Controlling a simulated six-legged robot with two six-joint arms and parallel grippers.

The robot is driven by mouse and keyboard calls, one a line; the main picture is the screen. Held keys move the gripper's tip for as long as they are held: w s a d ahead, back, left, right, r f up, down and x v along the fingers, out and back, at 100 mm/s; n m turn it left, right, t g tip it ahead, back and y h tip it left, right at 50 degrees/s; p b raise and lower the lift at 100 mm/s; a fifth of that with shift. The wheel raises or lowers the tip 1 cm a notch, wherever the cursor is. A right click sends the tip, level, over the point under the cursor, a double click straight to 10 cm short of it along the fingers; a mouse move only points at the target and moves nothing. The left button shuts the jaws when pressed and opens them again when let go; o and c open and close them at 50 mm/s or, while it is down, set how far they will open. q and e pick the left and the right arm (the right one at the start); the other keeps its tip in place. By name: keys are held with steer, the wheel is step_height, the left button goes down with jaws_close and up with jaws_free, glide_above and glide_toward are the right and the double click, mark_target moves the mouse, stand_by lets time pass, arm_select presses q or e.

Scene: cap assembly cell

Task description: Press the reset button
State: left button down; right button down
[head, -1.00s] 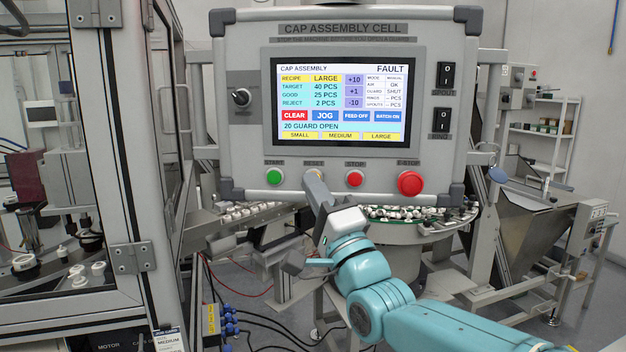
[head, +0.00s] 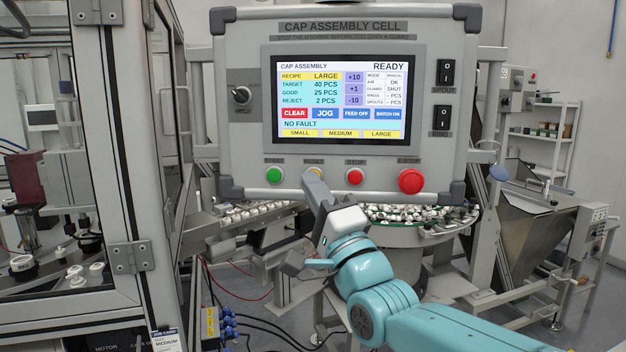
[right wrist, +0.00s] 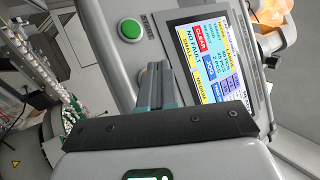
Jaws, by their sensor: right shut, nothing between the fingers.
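The control panel (head: 240,140) faces me. Its reset button (head: 316,170) sits under the RESET label, and only a small yellowish rim shows above my gripper. My right gripper (head: 312,179) is shut and empty, its tips right at the reset button. I cannot tell whether they touch it. In the right wrist view the shut fingers (right wrist: 156,85) point at the panel face and hide the button. The screen (head: 340,100) reads READY and NO FAULT. My left gripper is not in view.
A green start button (head: 274,175) is left of the reset button. A red stop button (head: 354,177) and a larger red e-stop (head: 411,181) are to the right. A bowl of caps (head: 420,215) stands below the panel. A guarded cabinet (head: 128,257) fills the left.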

steer(key=s+b, duration=0.5)
steer(key=s, duration=0.1)
steer(key=shift+a+b, duration=0.3)
steer(key=shift+b, duration=0.05)
stand_by(0.3)
